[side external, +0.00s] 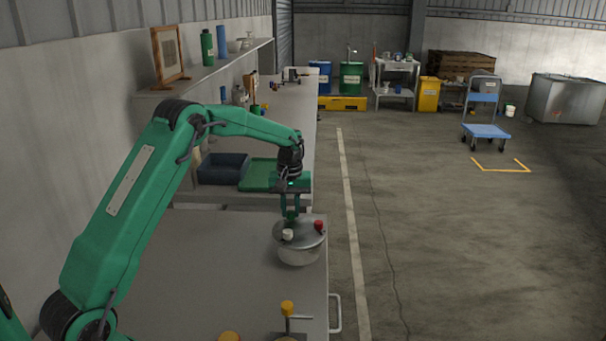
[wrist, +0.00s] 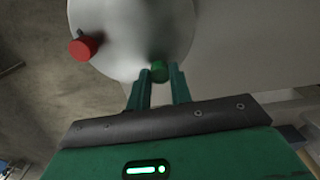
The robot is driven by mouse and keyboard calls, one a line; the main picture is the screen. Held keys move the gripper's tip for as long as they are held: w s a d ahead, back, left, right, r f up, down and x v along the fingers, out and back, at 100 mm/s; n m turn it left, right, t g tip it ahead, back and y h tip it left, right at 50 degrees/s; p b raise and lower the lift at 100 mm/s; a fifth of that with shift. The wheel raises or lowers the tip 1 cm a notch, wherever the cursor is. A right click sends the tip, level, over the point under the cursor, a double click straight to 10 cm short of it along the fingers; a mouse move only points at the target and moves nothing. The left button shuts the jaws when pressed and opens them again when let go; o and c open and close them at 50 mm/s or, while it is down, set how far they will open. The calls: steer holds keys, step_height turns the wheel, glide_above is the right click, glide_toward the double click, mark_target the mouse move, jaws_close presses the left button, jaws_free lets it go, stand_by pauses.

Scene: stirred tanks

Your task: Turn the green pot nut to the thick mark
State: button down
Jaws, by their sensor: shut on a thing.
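A round grey metal pot (side external: 298,254) with a flat lid stands near the right edge of the bench. In the wrist view its lid (wrist: 120,40) fills the top middle. A green nut (wrist: 159,70) sits near the rim of the lid, between the fingertips of my gripper (wrist: 159,76), which is shut on it. In the side view my gripper (side external: 291,213) reaches down to the far part of the lid and hides the green nut. A red nut (side external: 318,225) and a white nut (side external: 287,234) are also on the lid. I cannot make out a thick mark.
A yellow-topped part (side external: 287,308) stands on the bench in front of the pot. A green tray (side external: 260,174) and a dark blue tray (side external: 223,167) lie behind it. A metal handle (side external: 335,313) sticks out at the bench's right edge. The bench left of the pot is clear.

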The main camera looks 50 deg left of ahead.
mark_target(291, 212)
steer(key=shift+m, duration=1.7)
steer(key=c, duration=1.3)
jaws_free()
steer(key=shift+o, duration=0.2)
steer(key=shift+r, duration=0.15)
steer(key=shift+r, duration=3.8)
